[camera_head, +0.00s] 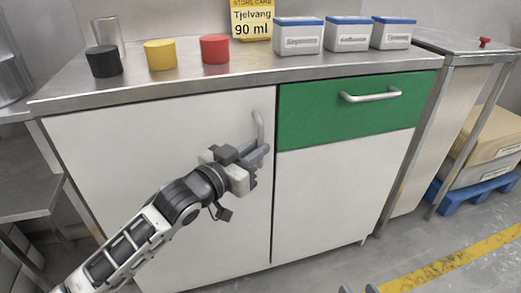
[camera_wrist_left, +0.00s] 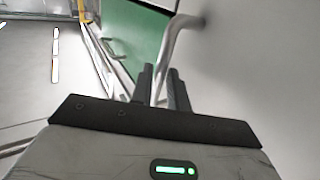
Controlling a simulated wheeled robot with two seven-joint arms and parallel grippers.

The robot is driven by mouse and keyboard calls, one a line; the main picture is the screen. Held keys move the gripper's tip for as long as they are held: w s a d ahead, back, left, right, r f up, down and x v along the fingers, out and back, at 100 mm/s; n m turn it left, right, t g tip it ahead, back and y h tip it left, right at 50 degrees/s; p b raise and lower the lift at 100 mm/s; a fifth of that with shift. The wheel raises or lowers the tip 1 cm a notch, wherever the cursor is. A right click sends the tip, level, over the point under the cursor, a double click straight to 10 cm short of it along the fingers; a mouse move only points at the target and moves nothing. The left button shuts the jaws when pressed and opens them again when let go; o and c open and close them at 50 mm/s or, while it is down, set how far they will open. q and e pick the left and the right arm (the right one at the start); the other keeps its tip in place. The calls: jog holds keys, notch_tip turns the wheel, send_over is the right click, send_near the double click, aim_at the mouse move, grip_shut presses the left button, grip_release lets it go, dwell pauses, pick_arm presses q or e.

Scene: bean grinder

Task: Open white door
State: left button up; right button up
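The white cabinet door (camera_head: 180,130) is on the left half of the metal-topped cabinet and looks closed in the head view. Its upright grey bar handle (camera_head: 258,124) is near the door's right edge. My left gripper (camera_head: 262,152) is at the lower part of this handle. In the left wrist view, the handle (camera_wrist_left: 172,40) passes between the two dark fingers (camera_wrist_left: 161,85), which are close together on either side of it. Only two dark tips of my right gripper (camera_head: 358,289) show at the bottom edge, apart with nothing visible between them.
A green drawer (camera_head: 345,108) with a bar handle is right of the white door, above a white panel (camera_head: 325,200). Lidded canisters (camera_head: 298,38), a red cylinder (camera_head: 215,49) and other items stand on top. Open floor (camera_head: 330,268) lies in front; boxes on a blue pallet (camera_head: 475,190) stand right.

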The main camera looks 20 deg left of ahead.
pick_arm(q)
jog(key=shift+x, duration=1.1)
grip_shut()
jog(key=shift+s, duration=0.1)
